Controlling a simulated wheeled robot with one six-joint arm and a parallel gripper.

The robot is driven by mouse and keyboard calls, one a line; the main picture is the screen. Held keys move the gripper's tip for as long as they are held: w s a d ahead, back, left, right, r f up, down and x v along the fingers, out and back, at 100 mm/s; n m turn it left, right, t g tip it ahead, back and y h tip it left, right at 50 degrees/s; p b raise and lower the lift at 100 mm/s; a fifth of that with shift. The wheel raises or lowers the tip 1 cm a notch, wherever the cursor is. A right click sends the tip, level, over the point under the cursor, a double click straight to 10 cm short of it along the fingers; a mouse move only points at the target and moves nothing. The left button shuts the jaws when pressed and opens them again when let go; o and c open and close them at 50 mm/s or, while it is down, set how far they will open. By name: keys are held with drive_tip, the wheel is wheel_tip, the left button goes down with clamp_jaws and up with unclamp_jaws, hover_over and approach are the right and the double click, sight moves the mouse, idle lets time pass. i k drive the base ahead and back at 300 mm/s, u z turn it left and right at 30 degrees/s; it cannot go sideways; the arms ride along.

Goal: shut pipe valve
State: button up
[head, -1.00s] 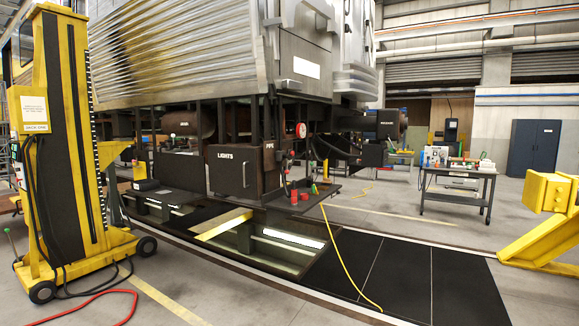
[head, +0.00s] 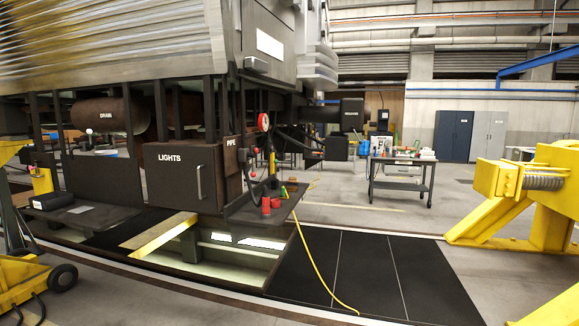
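A dark box labelled PIPE (head: 231,168) hangs under the silver railcar (head: 150,45), just right of the box labelled LIGHTS (head: 180,177). Beside it are a round gauge with a red rim (head: 263,122) and a small red part (head: 243,155) that could be a valve handle; it is too small to tell. Red items (head: 271,204) and a small green item (head: 284,191) sit on the dark shelf (head: 245,212) below. My gripper does not show in the head view.
An open pit (head: 225,250) lies under the railcar, with black floor panels (head: 350,270) to its right. A yellow hose (head: 318,262) crosses them. Yellow equipment stands at right (head: 540,190) and lower left (head: 25,280). A cart (head: 402,180) stands behind.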

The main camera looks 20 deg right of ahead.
sight(253, 166)
drive_tip(key=u, duration=0.2)
drive_tip(key=i, duration=2.1)
